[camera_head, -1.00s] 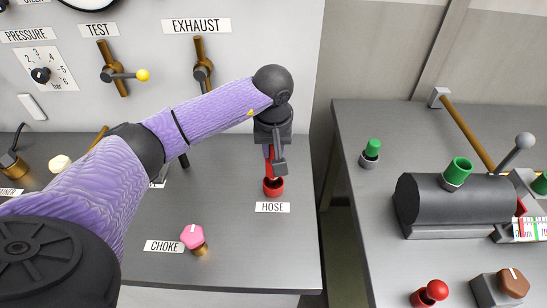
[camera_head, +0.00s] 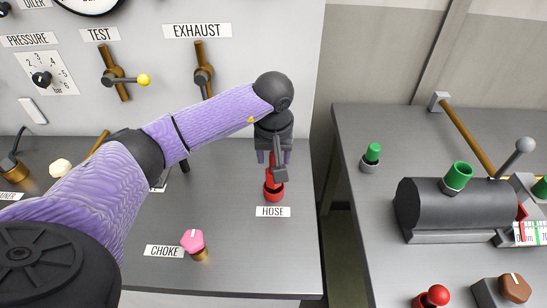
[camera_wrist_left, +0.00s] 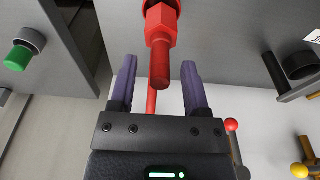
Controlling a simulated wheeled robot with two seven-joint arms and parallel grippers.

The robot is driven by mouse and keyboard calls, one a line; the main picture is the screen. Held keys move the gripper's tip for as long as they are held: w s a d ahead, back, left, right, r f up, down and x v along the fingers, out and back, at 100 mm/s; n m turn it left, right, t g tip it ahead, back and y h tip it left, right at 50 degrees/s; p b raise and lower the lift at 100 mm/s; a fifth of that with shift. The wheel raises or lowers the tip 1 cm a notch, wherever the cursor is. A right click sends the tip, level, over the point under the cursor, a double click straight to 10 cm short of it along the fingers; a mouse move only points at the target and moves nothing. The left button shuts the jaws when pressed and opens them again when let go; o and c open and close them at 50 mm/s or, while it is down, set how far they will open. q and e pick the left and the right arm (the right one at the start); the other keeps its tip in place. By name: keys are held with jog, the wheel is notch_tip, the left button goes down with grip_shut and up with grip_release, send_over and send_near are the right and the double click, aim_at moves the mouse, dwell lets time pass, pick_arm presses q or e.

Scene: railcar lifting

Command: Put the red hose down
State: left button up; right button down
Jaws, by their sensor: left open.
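The red hose fitting (camera_head: 274,173) stands in a red ring-shaped holder (camera_head: 274,192) behind the HOSE label (camera_head: 273,212). It looks upright. In the left wrist view, the hose end (camera_wrist_left: 160,65) has a hexagonal collar and a narrower rod pointing toward the gripper. My left gripper (camera_head: 274,158) is open just above the holder. In the left wrist view its purple fingers (camera_wrist_left: 159,75) stand apart on both sides of the red rod, with gaps visible. My right gripper is in neither view.
A pink CHOKE knob (camera_head: 193,241) stands in front, left of the hose. The EXHAUST lever (camera_head: 203,70) is on the panel behind. A gap separates this bench from the right bench (camera_head: 345,140), which holds a dark cylinder (camera_head: 430,205) and green-capped fittings.

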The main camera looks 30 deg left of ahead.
pick_arm(q)
notch_tip(320, 180, up, 10)
jog(key=s+p, duration=0.1)
jog(key=shift+s+d+r, duration=0.15)
jog(key=shift+s+d, duration=0.05)
jog(key=shift+d, duration=0.2)
